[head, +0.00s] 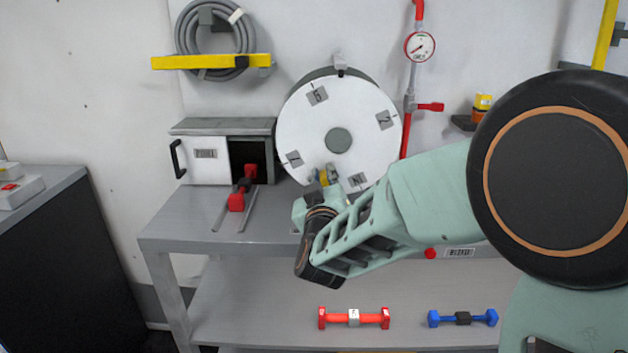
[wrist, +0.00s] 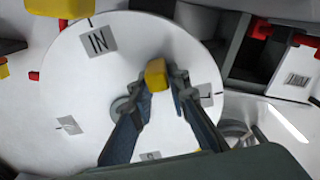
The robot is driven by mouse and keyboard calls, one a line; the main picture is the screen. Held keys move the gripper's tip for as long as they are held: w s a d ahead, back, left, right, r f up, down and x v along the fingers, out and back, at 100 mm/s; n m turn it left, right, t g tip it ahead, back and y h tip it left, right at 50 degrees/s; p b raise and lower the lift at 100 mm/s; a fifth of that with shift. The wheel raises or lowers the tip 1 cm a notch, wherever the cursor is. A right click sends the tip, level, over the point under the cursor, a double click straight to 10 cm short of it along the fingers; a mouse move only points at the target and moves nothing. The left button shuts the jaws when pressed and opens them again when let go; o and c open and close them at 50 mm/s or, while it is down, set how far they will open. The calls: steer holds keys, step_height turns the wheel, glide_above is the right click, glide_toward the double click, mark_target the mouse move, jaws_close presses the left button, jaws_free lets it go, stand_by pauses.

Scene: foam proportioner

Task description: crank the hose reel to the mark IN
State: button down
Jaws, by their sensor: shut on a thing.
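The hose reel (head: 340,108) is a white disc with a grey hub (head: 338,140) and several grey label plates near its rim. The IN plate (head: 357,181) is at the disc's lower right in the head view and at upper left in the wrist view (wrist: 97,40). A small grey pointer (head: 340,62) sits above the disc's top, far from IN. The yellow crank handle (wrist: 155,73) stands out from the disc; in the head view it (head: 325,174) is low on the disc. My gripper (wrist: 160,84) is shut on the handle; the wrist partly hides it in the head view.
A grey bench (head: 175,228) carries an open-fronted box (head: 203,158) with a red-ended part on rails left of the reel. A red pipe with a gauge (head: 420,47) runs close on the right. Red (head: 354,317) and blue (head: 462,318) fittings lie on the lower shelf.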

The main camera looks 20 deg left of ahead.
mark_target(362, 164)
steer(key=d+n, duration=0.2)
steer(key=n, duration=0.1)
steer(key=d+f+n, duration=0.1)
steer(key=shift+w+n+b, duration=0.35)
steer(key=shift+n, duration=0.05)
steer(key=d+n, duration=0.2)
steer(key=shift+w+r+n, duration=0.2)
steer(key=shift+w+n, duration=0.05)
steer(key=shift+n, duration=0.05)
steer(key=n, duration=0.1)
steer(key=d+n, duration=0.1)
steer(key=shift+w+d+r+n, duration=0.15)
steer(key=shift+d+r+n, duration=0.1)
steer(key=shift+r+n, duration=0.05)
steer(key=shift+w+d+r+n+p, duration=0.15)
steer(key=shift+d+r+n+p, duration=0.25)
steer(key=shift+n, duration=0.55)
steer(key=shift+w+d+r+n+p, duration=0.1)
steer(key=shift+d+r+n, duration=0.2)
steer(key=shift+d+n, duration=0.5)
steer(key=shift+a+n, duration=0.15)
steer(key=shift+n, duration=0.1)
steer(key=c, duration=1.8)
jaws_free()
steer(key=shift+c, duration=0.2)
